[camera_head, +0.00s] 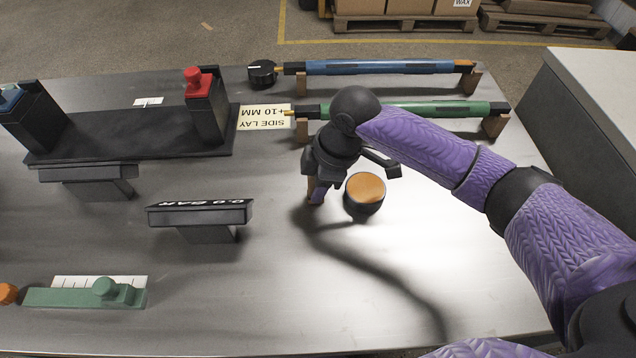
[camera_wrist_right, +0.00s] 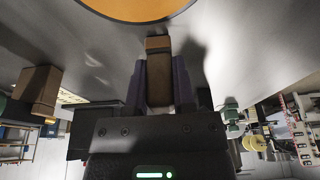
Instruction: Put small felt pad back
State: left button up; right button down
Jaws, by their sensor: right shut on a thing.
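My right gripper (camera_head: 316,194) points down over the middle of the table, left of a dark round pot with an orange top (camera_head: 366,188). In the right wrist view my right gripper (camera_wrist_right: 160,68) is shut on a small brown block (camera_wrist_right: 158,88), which appears to be the small felt pad. The block sits between the two purple fingers, its end sticking out past them toward the orange top (camera_wrist_right: 130,8). In the head view the block (camera_head: 309,188) is mostly hidden by the gripper. Whether it touches the table cannot be told. My left gripper is not in view.
Green (camera_head: 410,109) and blue (camera_head: 380,67) rollers lie on brown supports behind the gripper. A black knob (camera_head: 262,73), a "SIDE LAY" label (camera_head: 264,118) and a black gauge stand (camera_head: 208,233) lie left. A green slider (camera_head: 75,297) is front left. The front middle table is clear.

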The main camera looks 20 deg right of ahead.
jog(key=c, duration=0.7)
grip_release()
jog(key=shift+f, duration=0.1)
jog(key=shift+o, duration=1.2)
pick_arm(q)
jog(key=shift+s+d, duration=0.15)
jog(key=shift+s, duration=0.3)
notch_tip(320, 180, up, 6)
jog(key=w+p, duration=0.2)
jog(key=p, duration=0.4)
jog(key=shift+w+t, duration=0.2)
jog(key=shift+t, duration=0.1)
pick_arm(e)
jog(key=v, duration=1.2)
